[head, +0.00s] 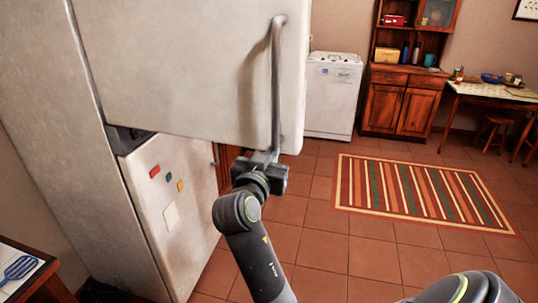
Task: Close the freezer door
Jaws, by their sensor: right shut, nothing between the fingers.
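The freezer door (180,65) is the large pale upper door of a tall fridge-freezer (60,120). It stands swung out from the body, and a gap shows below it near the dark hinge part (128,138). A long grey vertical handle (276,85) runs down its right side. My right gripper (263,158) is shut and empty at the lower end of the handle, near the door's bottom edge. I cannot tell whether it touches the handle or door. The inside of the freezer is hidden. My left gripper is out of view.
The lower door (175,210) carries several small magnets and looks closed. A striped rug (420,192) lies on the open tiled floor to the right. A white appliance (333,95), a wooden cabinet (400,105) and a table (490,92) stand at the back.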

